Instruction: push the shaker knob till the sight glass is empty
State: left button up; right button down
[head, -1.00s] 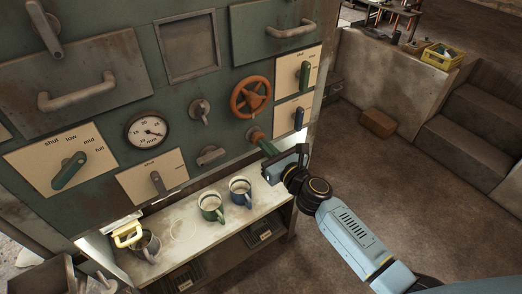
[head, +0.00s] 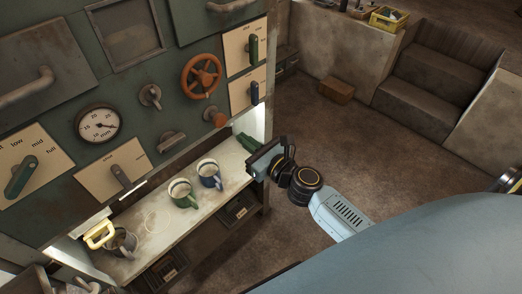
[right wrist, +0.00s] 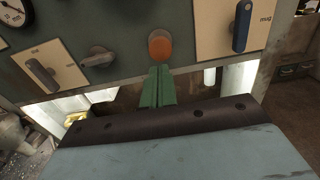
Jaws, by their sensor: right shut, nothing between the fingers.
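The orange-red round knob (head: 214,116) sticks out of the green panel below the orange handwheel, and it also shows in the right wrist view (right wrist: 160,47). My right gripper (head: 243,138) has its green fingers shut and empty, and they stand apart from the knob, to its lower right in the head view. In the right wrist view the fingertips (right wrist: 158,69) are just below the knob. A framed dull pane (head: 130,38) is set high in the panel; I cannot tell whether it is the sight glass or what it holds. My left gripper is not in view.
A green mug (head: 183,193) and a blue mug (head: 209,174) stand on the shelf (head: 155,230) below the panel. A grey can (head: 122,242) is at its left end. The orange handwheel (head: 201,76) and several levers are near the knob.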

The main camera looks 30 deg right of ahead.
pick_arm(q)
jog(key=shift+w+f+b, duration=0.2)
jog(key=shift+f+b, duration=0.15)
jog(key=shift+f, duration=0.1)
pick_arm(e)
jog(key=v, duration=0.4)
jog(key=shift+s+d, duration=0.15)
jog(key=shift+s, duration=0.25)
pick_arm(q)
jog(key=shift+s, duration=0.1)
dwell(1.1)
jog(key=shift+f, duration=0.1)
